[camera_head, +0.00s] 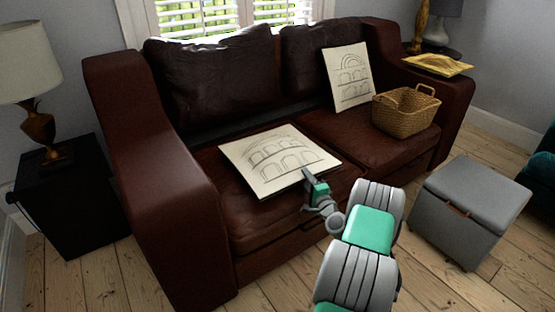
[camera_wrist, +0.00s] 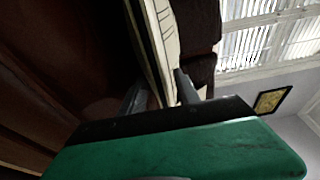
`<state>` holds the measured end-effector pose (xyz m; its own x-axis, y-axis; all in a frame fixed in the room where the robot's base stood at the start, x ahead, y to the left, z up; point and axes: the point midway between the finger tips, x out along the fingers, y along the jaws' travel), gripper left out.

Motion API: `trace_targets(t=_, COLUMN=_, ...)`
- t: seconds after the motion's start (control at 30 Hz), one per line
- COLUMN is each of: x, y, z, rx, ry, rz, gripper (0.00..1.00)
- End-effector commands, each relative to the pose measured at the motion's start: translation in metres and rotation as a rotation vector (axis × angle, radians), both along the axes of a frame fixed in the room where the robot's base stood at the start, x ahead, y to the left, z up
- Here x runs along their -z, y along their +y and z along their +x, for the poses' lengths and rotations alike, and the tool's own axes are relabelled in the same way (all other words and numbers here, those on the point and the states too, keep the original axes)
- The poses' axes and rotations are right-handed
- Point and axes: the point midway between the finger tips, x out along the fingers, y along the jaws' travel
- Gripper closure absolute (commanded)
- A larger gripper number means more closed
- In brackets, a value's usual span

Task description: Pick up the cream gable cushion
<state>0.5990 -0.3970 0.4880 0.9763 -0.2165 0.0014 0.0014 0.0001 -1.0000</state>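A flat, square cream cushion with dark line drawings of arches (camera_head: 277,158) lies on the left seat of the brown sofa. A second cream cushion with an arch drawing (camera_head: 348,77) leans upright against the sofa back, further right. My gripper (camera_head: 309,180) is at the front right edge of the lying cushion. In the wrist view, the cushion's edge (camera_wrist: 158,45) runs between the two fingers of my gripper (camera_wrist: 163,93), one finger on each side, with little gap showing. The cushion still rests on or very near the seat.
A wicker basket (camera_head: 405,112) stands on the right seat of the brown leather sofa (camera_head: 185,215). A grey storage stool (camera_head: 470,207) stands on the floor at right. A black side table (camera_head: 75,205) with a lamp (camera_head: 28,75) is at left.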

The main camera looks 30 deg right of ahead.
Motion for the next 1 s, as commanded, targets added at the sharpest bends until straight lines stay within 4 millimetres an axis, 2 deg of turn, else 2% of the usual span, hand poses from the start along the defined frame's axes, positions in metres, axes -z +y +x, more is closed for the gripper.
trace_targets(t=0.1, x=-0.0004, y=0.0002, z=-0.0004, rx=0.000, ry=0.001, rz=0.000, gripper=0.62)
trace_targets(t=0.57, x=-0.0004, y=0.0005, z=-0.0005, rx=-0.001, ry=0.001, rz=-0.001, gripper=0.99)
trace_targets(t=1.0, x=-0.0004, y=0.0007, z=-0.0004, rx=-0.002, ry=0.001, rz=-0.001, gripper=1.00)
